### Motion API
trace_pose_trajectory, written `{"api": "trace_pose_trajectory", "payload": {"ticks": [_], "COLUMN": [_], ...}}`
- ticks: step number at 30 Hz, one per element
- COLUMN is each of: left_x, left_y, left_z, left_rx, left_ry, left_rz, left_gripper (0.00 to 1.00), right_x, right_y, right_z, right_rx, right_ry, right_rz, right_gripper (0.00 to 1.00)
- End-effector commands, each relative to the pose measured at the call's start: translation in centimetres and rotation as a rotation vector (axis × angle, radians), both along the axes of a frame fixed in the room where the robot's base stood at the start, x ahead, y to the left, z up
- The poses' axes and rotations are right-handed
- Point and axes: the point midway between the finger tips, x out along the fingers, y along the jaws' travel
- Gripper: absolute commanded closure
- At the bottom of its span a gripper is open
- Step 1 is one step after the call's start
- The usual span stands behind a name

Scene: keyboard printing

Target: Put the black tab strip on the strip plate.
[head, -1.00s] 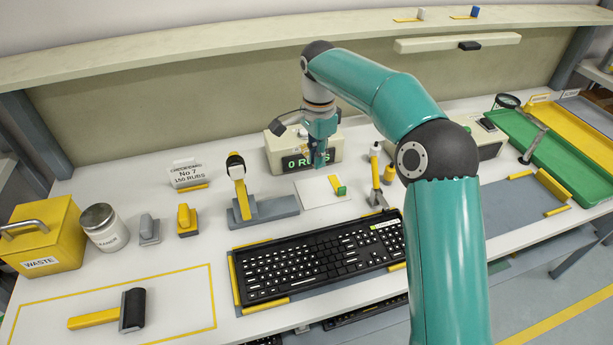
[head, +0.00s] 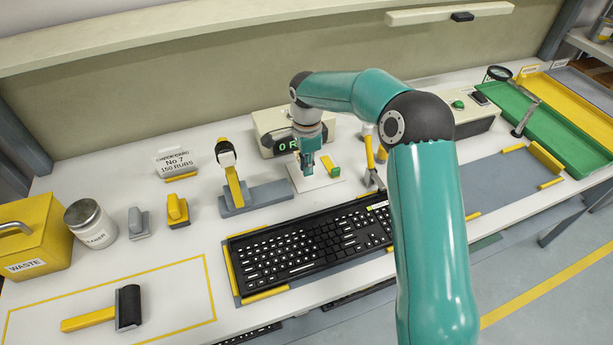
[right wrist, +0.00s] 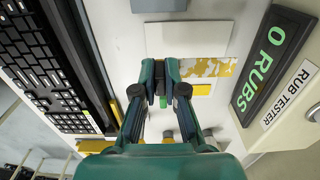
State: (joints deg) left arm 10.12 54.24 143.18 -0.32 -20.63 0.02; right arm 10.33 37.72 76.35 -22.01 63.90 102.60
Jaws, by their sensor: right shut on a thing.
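My right gripper (head: 307,170) is low over the pale strip plate (head: 300,186), in front of the rub tester. In the right wrist view, its fingers (right wrist: 163,72) are close together on a small dark piece (right wrist: 161,88), which looks like the black tab strip; most of it is hidden between the fingers. In that view the pale plate (right wrist: 188,40) lies beyond the fingertips. I cannot tell whether the strip touches it. A green-and-yellow block (head: 331,169) is at the plate's right side. My left gripper is not in view.
The rub tester's display (head: 285,145) stands just behind the plate. A black keyboard (head: 310,243) lies in front. A grey stand (head: 262,197) with a yellow post is to the left, and yellow-handled tools (head: 369,152) are close on the right.

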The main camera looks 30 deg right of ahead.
Motion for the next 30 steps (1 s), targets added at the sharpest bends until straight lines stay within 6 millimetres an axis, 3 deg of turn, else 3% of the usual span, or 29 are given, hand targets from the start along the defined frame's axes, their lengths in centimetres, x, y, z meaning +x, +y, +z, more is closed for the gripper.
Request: {"api": "trace_pose_trajectory", "payload": {"ticks": [13,25,26,30], "left_x": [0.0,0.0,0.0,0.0], "left_y": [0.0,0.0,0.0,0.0], "left_z": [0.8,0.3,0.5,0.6], "left_rx": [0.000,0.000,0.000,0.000], "left_ry": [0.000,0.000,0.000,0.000], "left_rz": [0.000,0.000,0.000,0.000], "left_gripper": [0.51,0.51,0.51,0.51], "right_x": [-0.1,-0.1,-0.1,-0.1], "right_y": [-0.1,-0.1,-0.1,-0.1], "right_z": [-4.6,-5.4,-5.2,-5.1], "right_rx": [0.000,0.000,0.000,0.000], "right_ry": [0.003,0.000,0.000,0.000], "right_rz": [0.000,-0.002,-0.002,-0.002], "right_gripper": [1.00,1.00,0.85,0.64]}}
